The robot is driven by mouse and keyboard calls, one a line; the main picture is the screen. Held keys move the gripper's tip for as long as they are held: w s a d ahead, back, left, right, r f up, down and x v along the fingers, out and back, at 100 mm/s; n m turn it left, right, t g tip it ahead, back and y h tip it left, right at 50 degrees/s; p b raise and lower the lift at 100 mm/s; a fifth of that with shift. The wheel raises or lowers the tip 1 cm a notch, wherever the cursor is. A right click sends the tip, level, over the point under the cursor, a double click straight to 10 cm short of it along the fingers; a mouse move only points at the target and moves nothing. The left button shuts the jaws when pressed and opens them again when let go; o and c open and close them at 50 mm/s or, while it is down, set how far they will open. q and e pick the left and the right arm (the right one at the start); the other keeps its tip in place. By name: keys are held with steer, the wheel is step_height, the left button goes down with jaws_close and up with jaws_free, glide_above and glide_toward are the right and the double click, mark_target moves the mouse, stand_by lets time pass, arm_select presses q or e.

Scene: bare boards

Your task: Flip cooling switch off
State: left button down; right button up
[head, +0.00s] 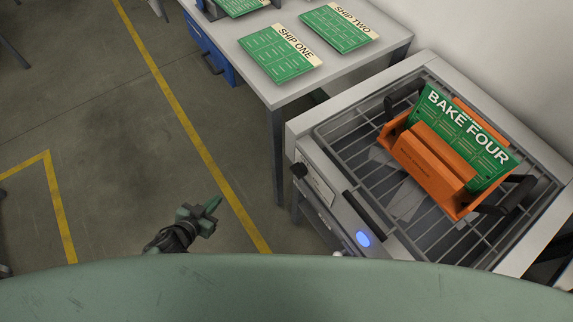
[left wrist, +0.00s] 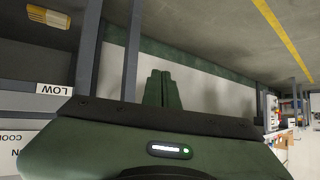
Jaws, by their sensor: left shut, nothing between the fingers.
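The cooling unit (head: 311,136) is a pale bench with a wire rack at the right of the head view. Its front panel carries a small black knob or lever (head: 298,170) and a lit blue round light (head: 363,239). I cannot tell for sure which part is the cooling switch or its position. My left gripper (head: 213,205) is shut and empty, left of the panel and apart from it. In the left wrist view its fingers (left wrist: 159,88) are together; a panel edge (left wrist: 20,140) with partly cut lettering "COO" shows at the left. My right gripper is not in view.
An orange holder (head: 425,168) with a green board (head: 462,135) marked "BAKE FOUR" stands on the wire rack. A table (head: 270,92) with green boards marked "SHIP ONE" (head: 280,55) and "SHIP TWO" (head: 338,28) stands behind. Floor left of the unit is clear.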

arm_select(q)
steer(key=d+r+m+h, duration=0.2)
steer(key=d+r+h, duration=0.2)
steer(key=d+r, duration=0.3)
steer(key=s+d+r+m+g+h, duration=0.1)
steer(key=d+r+m+h, duration=0.2)
steer(key=d+r, duration=0.4)
step_height(320, 180, up, 8)
steer(key=shift+s+d+r+m+g+h, duration=0.2)
steer(key=shift+d+r+m+g+h, duration=0.1)
steer(key=shift+h, duration=0.4)
steer(key=shift+w, duration=0.1)
steer(key=p, duration=0.1)
glide_above(299, 171)
steer(key=a, duration=0.4)
steer(key=shift+s+d+f, duration=0.1)
steer(key=shift+s+f, duration=0.05)
steer(key=shift+f, duration=0.4)
steer(key=shift+s+d+f, duration=0.1)
steer(key=shift+f, duration=0.45)
steer(key=f, duration=0.1)
steer(key=f+b, duration=0.1)
steer(key=f, duration=0.1)
steer(key=shift+w+d+b, duration=0.2)
steer(key=shift+d+b, duration=0.05)
steer(key=shift+b, duration=0.15)
steer(key=shift+a+f+b, duration=0.1)
steer(key=shift+f+b, duration=0.25)
steer(key=shift+f, duration=0.35)
steer(key=shift+r, duration=0.1)
